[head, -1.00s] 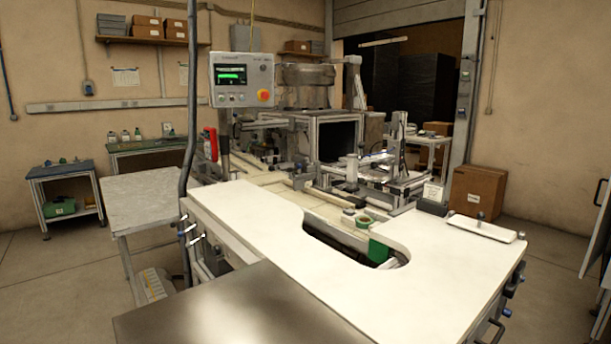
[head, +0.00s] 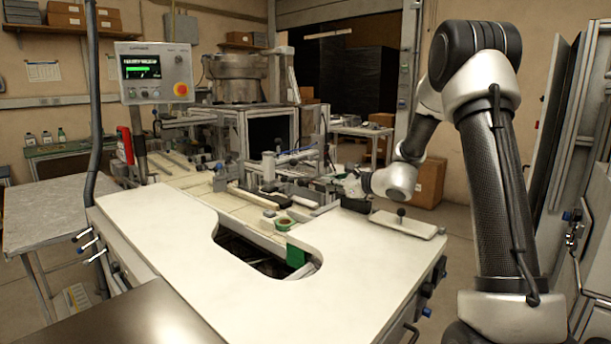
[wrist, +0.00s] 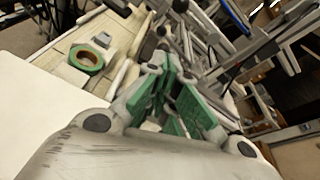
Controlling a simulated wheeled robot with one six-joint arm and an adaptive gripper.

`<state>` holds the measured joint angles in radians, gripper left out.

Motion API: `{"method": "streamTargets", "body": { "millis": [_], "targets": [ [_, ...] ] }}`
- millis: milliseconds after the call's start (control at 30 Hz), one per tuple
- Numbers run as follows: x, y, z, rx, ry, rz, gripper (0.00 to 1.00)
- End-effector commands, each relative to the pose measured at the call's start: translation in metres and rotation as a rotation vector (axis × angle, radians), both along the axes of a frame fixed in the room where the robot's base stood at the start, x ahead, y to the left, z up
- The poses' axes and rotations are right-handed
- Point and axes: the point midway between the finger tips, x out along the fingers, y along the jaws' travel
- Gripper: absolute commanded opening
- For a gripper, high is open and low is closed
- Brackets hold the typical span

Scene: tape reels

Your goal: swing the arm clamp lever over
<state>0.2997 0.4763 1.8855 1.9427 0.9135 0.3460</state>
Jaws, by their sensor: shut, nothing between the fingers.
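My gripper (head: 352,186) reaches in from the right, low over the machine's right side, beyond the white worktop. In the wrist view its green-padded fingers (wrist: 172,82) are shut with nothing held between them. Dark round knobs (wrist: 180,6) and metal bars of the machine lie just beyond the fingertips. I cannot tell which of these parts is the arm clamp lever, and I see no clear contact with any of them. My gripper and forearm hide part of the machine in the head view.
A green-rimmed tape reel (head: 284,223) lies on the machine bed; it also shows in the wrist view (wrist: 87,58). The white worktop (head: 370,262) is mostly clear around its cutout. A black-knobbed plate (head: 408,226) lies at its right end. A control panel (head: 154,72) stands left.

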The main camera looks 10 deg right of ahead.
Motion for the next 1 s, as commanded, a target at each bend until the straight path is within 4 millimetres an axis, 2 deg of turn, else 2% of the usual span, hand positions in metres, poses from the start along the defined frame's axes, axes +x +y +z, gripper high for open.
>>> {"method": "streamTargets", "body": {
  "millis": [167,600,800,1000],
  "targets": [
    [0.018,0.001,-0.006,0.027,0.004,-0.027,0.00],
    [0.091,0.047,-0.026,0.024,0.004,-0.023,0.00],
    [0.096,0.062,0.000,0.023,0.002,-0.023,0.00],
    [0.098,0.067,0.008,0.023,0.003,-0.024,0.00]
  ]
}}
